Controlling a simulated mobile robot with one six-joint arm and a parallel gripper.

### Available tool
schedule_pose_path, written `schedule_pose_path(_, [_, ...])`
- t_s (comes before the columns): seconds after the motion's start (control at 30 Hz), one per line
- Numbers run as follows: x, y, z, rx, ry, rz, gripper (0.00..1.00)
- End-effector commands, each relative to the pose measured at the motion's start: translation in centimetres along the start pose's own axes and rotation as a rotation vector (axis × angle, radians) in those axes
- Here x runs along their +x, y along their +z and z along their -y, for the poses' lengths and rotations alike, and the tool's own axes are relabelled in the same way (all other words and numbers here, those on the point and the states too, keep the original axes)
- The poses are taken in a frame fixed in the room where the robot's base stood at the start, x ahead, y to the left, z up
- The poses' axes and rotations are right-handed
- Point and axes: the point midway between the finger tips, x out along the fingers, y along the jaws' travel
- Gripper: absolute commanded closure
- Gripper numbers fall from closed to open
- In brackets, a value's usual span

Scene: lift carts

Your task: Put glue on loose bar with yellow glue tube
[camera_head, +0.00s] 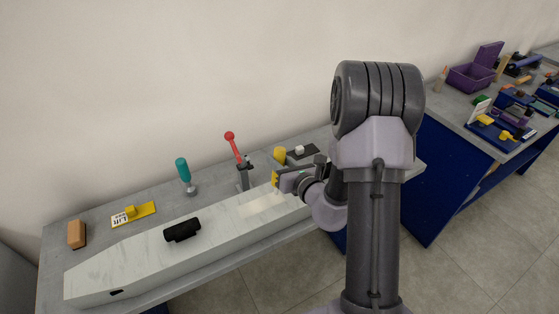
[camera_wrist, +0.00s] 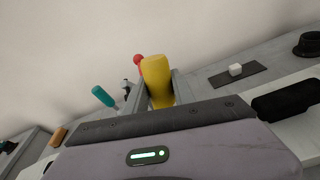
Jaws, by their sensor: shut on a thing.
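My gripper (camera_head: 277,178) is over the back part of the workbench. It is shut on the yellow glue tube (camera_wrist: 157,78), which sits between the two fingers in the wrist view. Yellow also shows at the fingertips in the head view. A separate-looking yellow rounded shape (camera_head: 279,155) shows just behind them; I cannot tell if it is part of the tube. A long pale bar (camera_head: 140,260) with an angled left end lies along the bench, and the gripper is above its right part. A lighter patch (camera_head: 262,203) shows on its top. My arm hides its right end.
A black cylinder (camera_head: 182,230) lies on the bar. Behind stand a red-handled clamp (camera_head: 237,150) and a teal-handled tool (camera_head: 184,172). A yellow labelled piece (camera_head: 134,214), an orange block (camera_head: 77,234) and a dark plate (camera_head: 302,152) with a white cube lie on the bench. Another cluttered bench (camera_head: 460,120) is right.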

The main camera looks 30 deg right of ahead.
Motion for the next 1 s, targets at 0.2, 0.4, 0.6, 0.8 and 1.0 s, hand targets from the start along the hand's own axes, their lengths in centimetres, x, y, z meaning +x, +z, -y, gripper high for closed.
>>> schedule_pose_path(0.2, [0.0,0.0,0.0,0.0,0.0,0.001,1.0])
schedule_pose_path(0.4, [0.1,-0.4,0.1,0.0,0.0,0.001,1.0])
schedule_pose_path(0.6, [0.2,-0.8,0.2,0.0,0.0,0.001,1.0])
schedule_pose_path(0.8, [0.3,-1.2,0.3,0.0,0.0,0.001,1.0])
schedule_pose_path(1.0, [0.3,-1.5,0.3,0.0,0.0,0.001,1.0])
